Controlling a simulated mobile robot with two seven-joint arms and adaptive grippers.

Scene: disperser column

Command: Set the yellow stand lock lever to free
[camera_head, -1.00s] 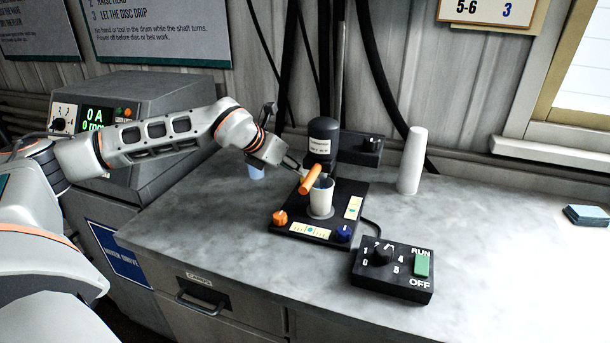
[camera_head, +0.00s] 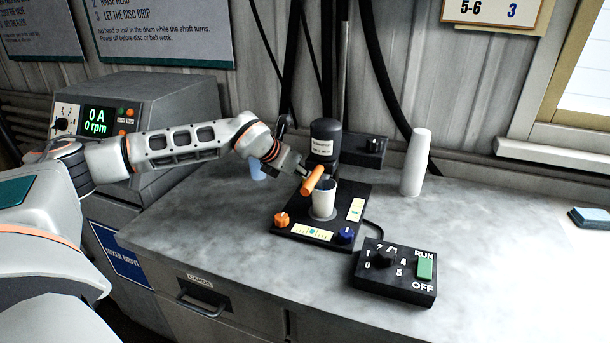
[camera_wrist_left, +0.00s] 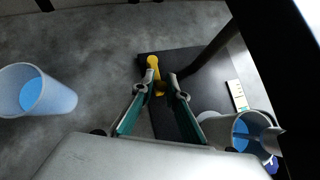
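The yellow lever (camera_wrist_left: 153,76) shows in the left wrist view at the left edge of the dark stand base (camera_wrist_left: 190,62). My left gripper (camera_wrist_left: 157,89) is open there, with its two fingertips apart and the lever between or just beyond them; I cannot tell whether they touch it. In the head view my left gripper (camera_head: 303,171) is beside the stand column, behind an orange handle (camera_head: 312,180). The yellow lever cannot be made out in the head view. My right gripper is not in view.
A white cup (camera_head: 324,197) stands on the black stand base (camera_head: 289,232), close to my gripper. A bluish cup (camera_wrist_left: 36,92) stands left of it. A control box (camera_head: 394,272) and a white cylinder (camera_head: 415,163) stand to the right. The front-left worktop is clear.

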